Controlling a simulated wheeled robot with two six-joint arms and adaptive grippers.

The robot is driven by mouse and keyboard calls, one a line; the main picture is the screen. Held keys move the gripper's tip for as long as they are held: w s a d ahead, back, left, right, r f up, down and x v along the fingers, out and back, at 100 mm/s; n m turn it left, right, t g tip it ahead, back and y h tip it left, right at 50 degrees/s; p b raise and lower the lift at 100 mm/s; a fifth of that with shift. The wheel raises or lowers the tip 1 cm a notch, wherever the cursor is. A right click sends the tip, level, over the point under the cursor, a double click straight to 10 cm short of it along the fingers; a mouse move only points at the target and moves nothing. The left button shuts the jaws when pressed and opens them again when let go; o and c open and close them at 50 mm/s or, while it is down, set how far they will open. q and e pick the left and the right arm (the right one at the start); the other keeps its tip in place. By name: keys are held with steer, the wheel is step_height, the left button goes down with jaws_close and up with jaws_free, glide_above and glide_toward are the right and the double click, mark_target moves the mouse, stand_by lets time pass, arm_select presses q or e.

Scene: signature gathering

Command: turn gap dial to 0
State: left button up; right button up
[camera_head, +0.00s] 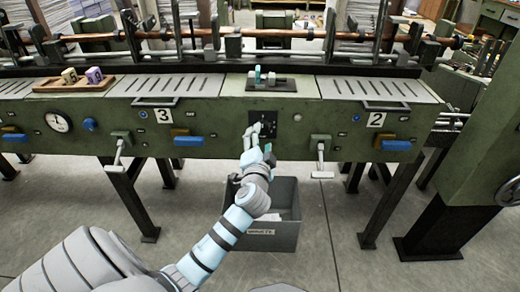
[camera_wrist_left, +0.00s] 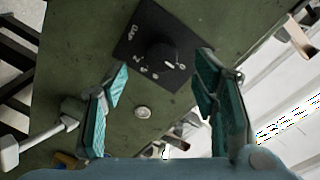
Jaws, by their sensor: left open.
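The gap dial is a black round knob (camera_wrist_left: 162,55) with a white pointer mark, on a black square plate with white figures and lettering, in the left wrist view. The pointer mark is on the knob's lower right side, toward the figures; I cannot read its exact setting. In the head view the dial's plate (camera_head: 270,118) is on the green machine front, partly hidden by my gripper. My left gripper (camera_head: 258,138) is in front of the plate. In the left wrist view its teal-padded fingers (camera_wrist_left: 161,72) are open and apart, either side of the knob, not visibly touching it. My right gripper is not in view.
A white round button (camera_wrist_left: 142,112) sits beside the plate. White-handled levers (camera_head: 117,152) (camera_head: 321,155) stick out from the machine front on both sides. A grey waste bin (camera_head: 285,235) stands below. A wooden tray (camera_head: 45,86) with small blocks lies on top at left.

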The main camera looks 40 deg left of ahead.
arm_select(q)
steer(key=v, duration=0.7)
steer(key=shift+s, duration=0.15)
